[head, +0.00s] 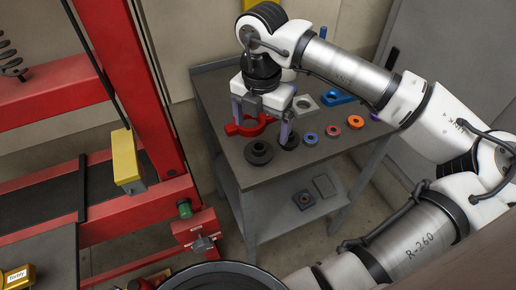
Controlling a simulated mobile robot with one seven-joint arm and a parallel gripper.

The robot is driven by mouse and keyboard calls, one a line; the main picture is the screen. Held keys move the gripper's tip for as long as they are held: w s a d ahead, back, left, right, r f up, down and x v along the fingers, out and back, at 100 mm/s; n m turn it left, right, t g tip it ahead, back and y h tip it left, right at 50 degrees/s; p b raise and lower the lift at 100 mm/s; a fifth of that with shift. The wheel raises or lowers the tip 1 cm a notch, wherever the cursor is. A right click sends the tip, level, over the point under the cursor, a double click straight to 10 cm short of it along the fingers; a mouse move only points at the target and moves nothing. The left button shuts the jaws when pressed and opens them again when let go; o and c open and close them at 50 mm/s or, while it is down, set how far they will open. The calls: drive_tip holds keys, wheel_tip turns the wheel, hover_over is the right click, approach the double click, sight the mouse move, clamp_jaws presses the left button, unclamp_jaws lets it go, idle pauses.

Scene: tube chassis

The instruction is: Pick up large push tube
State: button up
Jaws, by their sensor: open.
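A red part (246,127) with a round body lies behind and between the fingers. A dark round flanged piece (259,152) stands at the table's front left edge, below the gripper in the picture. A second dark round piece (290,143) is partly hidden by the right finger. I cannot tell for sure which piece is the large push tube; the dark flanged one is the larger of the two.
The table (318,151) also holds a blue ring (311,138), a red ring (333,131), an orange ring (356,121), a grey square piece (305,104) and a blue block (338,97). Its lower shelf carries two small dark parts. A red frame (130,90) stands at left.

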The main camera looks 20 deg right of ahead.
sight(259, 147)
wheel_tip(259, 147, down, 3)
drive_tip(key=shift+f, duration=0.15)
drive_tip(key=shift+a+f+p, duration=0.15)
drive_tip(key=shift+f+p, duration=0.4)
drive_tip(key=shift+f, duration=0.8)
drive_tip(key=shift+a+f+p, duration=0.15)
drive_tip(key=shift+f+p, duration=0.4)
drive_tip(key=shift+f, duration=0.8)
drive_tip(key=c, duration=1.4)
drive_tip(key=shift+o, duration=0.2)
drive_tip(key=shift+r, duration=0.2)
wheel_tip(259, 147, up, 20)
drive_tip(key=b, duration=0.2)
drive_tip(key=shift+b, duration=0.4)
drive_tip(key=shift+f, duration=0.15)
